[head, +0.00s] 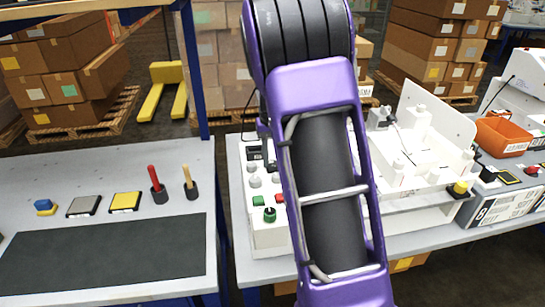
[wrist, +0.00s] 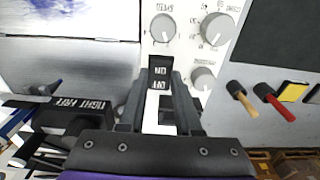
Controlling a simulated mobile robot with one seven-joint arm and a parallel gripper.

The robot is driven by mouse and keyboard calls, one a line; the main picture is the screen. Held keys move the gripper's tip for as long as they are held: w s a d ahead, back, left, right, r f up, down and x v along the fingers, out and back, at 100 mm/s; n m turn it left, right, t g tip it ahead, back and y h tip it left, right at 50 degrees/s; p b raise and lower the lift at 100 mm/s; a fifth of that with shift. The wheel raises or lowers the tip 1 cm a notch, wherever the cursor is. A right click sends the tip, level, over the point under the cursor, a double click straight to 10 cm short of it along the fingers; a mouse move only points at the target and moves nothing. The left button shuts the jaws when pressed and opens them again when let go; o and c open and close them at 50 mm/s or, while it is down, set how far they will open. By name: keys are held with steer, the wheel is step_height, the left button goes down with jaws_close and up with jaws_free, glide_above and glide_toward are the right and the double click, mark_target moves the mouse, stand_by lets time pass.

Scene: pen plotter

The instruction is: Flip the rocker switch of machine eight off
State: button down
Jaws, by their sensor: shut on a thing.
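In the wrist view a black rocker switch (wrist: 160,72) with white ON markings, upside down here, sits on a white control panel (wrist: 185,62) among grey dials. My gripper (wrist: 161,88) is closed in around the switch, one fingertip on each side of it. I cannot tell its rocker position. In the head view the white panel (head: 262,234) shows left of my purple arm, with several knobs and buttons; the arm hides my gripper and part of the panel. A plate with the number 8 (head: 486,211) shows on the grey box at the right.
The white plotter (head: 425,150) stands right of my arm. The left bench holds a dark mat (head: 105,257), a red-handled tool (head: 154,178), a yellow-handled tool (head: 188,177) and small pads. An orange bin (head: 503,137) is at the right. A gap separates the benches.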

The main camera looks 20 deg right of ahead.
steer(key=c, duration=0.6)
jaws_free()
steer(key=shift+r, duration=0.1)
step_height(320, 180, up, 17)
steer(key=s, duration=0.1)
steer(key=shift+r, duration=0.15)
steer(key=shift+a, duration=0.15)
